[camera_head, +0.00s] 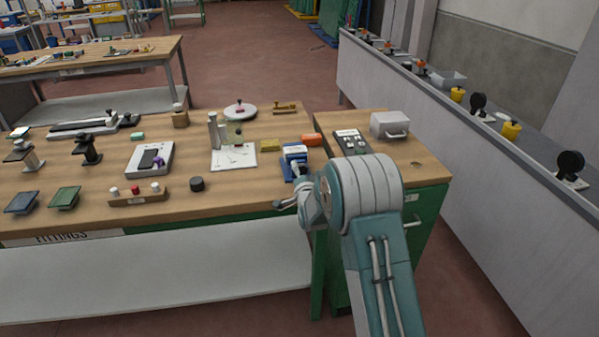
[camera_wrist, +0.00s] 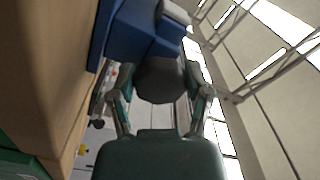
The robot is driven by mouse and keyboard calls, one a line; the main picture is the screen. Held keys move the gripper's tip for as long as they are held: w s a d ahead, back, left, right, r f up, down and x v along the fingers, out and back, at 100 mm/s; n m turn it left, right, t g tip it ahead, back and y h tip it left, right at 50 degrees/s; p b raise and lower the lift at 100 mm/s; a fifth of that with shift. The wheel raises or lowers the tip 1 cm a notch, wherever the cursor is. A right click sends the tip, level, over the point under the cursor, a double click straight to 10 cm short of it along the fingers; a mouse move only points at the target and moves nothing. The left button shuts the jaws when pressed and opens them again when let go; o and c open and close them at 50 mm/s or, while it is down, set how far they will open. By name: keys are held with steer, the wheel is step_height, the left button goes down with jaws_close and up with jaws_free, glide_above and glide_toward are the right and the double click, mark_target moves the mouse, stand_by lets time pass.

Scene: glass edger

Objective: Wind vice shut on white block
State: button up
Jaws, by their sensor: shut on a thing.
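The blue vice (camera_head: 289,163) stands at the front right of the long wooden bench. A pale block (camera_head: 295,150) shows at its top, seemingly the white block; I cannot tell whether the jaws touch it. In the wrist view the vice's blue body (camera_wrist: 135,32) fills the top, with a dark rounded handle part (camera_wrist: 160,78) below it. My gripper (camera_wrist: 160,92) has a finger on each side of this dark part and is shut on it. In the head view my gripper (camera_head: 302,180) reaches the vice's front, and my wrist hides part of it.
An orange block (camera_head: 311,140) and a yellow block (camera_head: 270,146) lie behind the vice. A black-topped keypad box (camera_head: 351,142) and a grey box with a handle (camera_head: 390,125) stand on the cabinet to the right. A black cylinder (camera_head: 197,184) stands to the left.

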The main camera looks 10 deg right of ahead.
steer(key=shift+s+f, duration=0.1)
steer(key=shift+f, duration=0.35)
steer(key=o, duration=1)
steer(key=shift+o, duration=0.8)
steer(key=shift+r, duration=0.2)
steer(key=shift+r, duration=0.1)
steer(key=s, duration=1.1)
steer(key=shift+s, duration=0.35)
steer(key=shift+a, duration=0.1)
